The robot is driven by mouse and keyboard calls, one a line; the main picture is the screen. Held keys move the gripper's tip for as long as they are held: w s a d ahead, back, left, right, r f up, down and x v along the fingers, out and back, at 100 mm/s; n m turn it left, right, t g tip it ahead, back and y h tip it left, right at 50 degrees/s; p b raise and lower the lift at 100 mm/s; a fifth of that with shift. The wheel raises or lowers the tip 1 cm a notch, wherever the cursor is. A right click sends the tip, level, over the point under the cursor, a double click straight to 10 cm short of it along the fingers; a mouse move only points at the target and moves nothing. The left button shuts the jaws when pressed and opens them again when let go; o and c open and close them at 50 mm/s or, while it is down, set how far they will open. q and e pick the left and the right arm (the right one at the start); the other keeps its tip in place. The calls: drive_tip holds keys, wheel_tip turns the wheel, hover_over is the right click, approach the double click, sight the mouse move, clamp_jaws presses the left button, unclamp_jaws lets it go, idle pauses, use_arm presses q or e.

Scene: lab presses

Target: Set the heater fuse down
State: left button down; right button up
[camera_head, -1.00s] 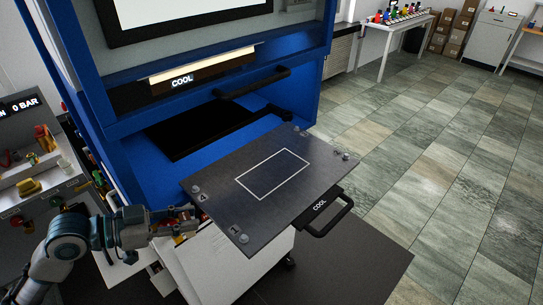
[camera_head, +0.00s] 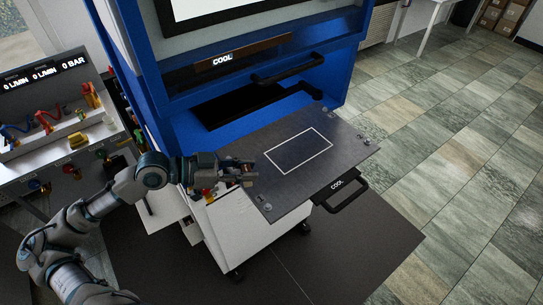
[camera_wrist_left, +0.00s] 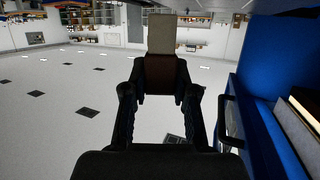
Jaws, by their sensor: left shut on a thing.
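My left gripper (camera_head: 246,172) is at the left corner of the dark plate in the head view, overlapping it in the picture. In the wrist view my left gripper (camera_wrist_left: 160,92) is shut on a block with a dark brown lower part and a beige end, taken as the heater fuse (camera_wrist_left: 161,68). In the head view the held piece is small and mostly hidden by the fingers. Height above the plate cannot be told. My right gripper is out of view.
The blue press (camera_head: 345,75) stands behind the plate, with a dark bar handle (camera_head: 285,70). A panel with coloured valves and gauges (camera_head: 60,130) is at the left. A white cabinet (camera_head: 235,235) is below the plate. Open tiled floor lies to the right.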

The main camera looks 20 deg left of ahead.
use_arm(q)
drive_tip(key=w+d, duration=0.1)
drive_tip(key=w, duration=0.1)
drive_tip(key=w+d+p, duration=0.1)
drive_tip(key=w+d, duration=0.1)
drive_tip(key=w, duration=0.1)
drive_tip(key=w+d+p, duration=0.1)
drive_tip(key=w+d, duration=0.1)
drive_tip(key=shift+w+d+f, duration=0.15)
drive_tip(key=shift+d+f, duration=0.1)
drive_tip(key=shift+f, duration=0.15)
drive_tip(key=shift+a+f+p, duration=0.2)
drive_tip(key=shift+f, duration=0.75)
drive_tip(key=shift+a+f+p, duration=0.15)
drive_tip(key=shift+f, duration=0.75)
drive_tip(key=c, duration=1)
unclamp_jaws()
drive_tip(key=shift+d, duration=0.15)
drive_tip(key=shift+o, duration=0.4)
drive_tip(key=shift+d, duration=0.15)
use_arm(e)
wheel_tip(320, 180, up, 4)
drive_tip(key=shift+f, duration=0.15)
use_arm(q)
drive_tip(key=b+v, duration=0.5)
drive_tip(key=v, duration=0.7)
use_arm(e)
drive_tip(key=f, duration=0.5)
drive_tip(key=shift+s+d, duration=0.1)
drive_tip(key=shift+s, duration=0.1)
